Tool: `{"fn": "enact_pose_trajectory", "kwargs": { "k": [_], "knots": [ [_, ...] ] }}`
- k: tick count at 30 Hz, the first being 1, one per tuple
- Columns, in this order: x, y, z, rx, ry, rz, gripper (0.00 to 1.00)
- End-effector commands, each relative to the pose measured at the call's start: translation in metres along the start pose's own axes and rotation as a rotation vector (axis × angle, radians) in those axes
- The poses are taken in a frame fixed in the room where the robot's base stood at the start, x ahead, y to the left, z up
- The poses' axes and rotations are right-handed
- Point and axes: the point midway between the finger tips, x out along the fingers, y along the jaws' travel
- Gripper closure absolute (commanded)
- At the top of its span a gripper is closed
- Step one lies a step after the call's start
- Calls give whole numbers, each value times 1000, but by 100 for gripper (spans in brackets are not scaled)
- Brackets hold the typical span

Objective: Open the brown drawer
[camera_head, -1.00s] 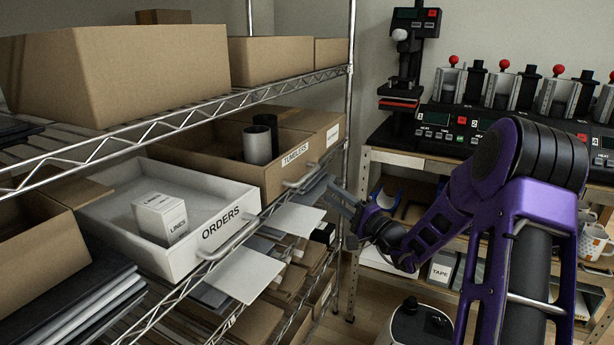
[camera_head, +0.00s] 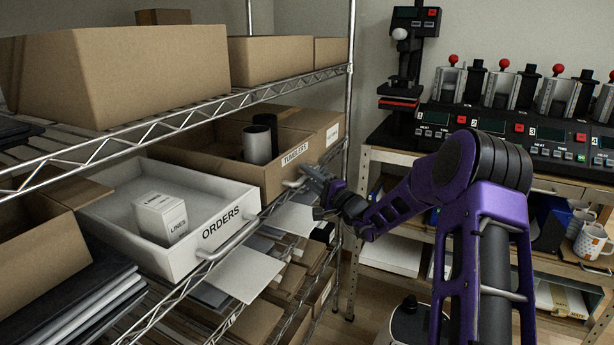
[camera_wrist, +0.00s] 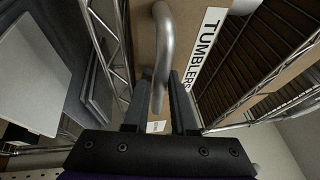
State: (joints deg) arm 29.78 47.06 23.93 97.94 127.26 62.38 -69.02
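The brown drawer (camera_head: 278,176) is an open-topped cardboard-coloured box on the middle wire shelf, labelled TUMBLERS, with dark and grey cylinders inside. Its front also shows in the wrist view (camera_wrist: 186,22). Its grey bar handle (camera_wrist: 163,45) passes between the two fingers of my gripper (camera_wrist: 160,80). The fingers are apart, one on each side of the bar, with a gap visible. In the head view my gripper (camera_head: 311,174) is at the drawer's front, partly covering the handle. The drawer sits in line with the shelf edge and looks shut.
The white ORDERS drawer (camera_head: 183,255) stands to the left, holding a small white box (camera_head: 160,217). The metal shelf post (camera_head: 348,110) rises just right of my gripper. A bench with presses (camera_head: 500,125) is at the right. White sheets (camera_head: 245,274) lie below.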

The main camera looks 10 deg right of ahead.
Motion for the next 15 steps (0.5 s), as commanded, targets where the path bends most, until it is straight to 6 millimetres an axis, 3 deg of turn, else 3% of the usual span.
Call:
{"fn": "enact_pose_trajectory", "kwargs": {
  "k": [1,3,15],
  "knots": [
    [0,0,0,0,0,0,87],
    [0,0,0,0,0,0,100],
    [0,0,0,0,0,0,100]
  ]
}}
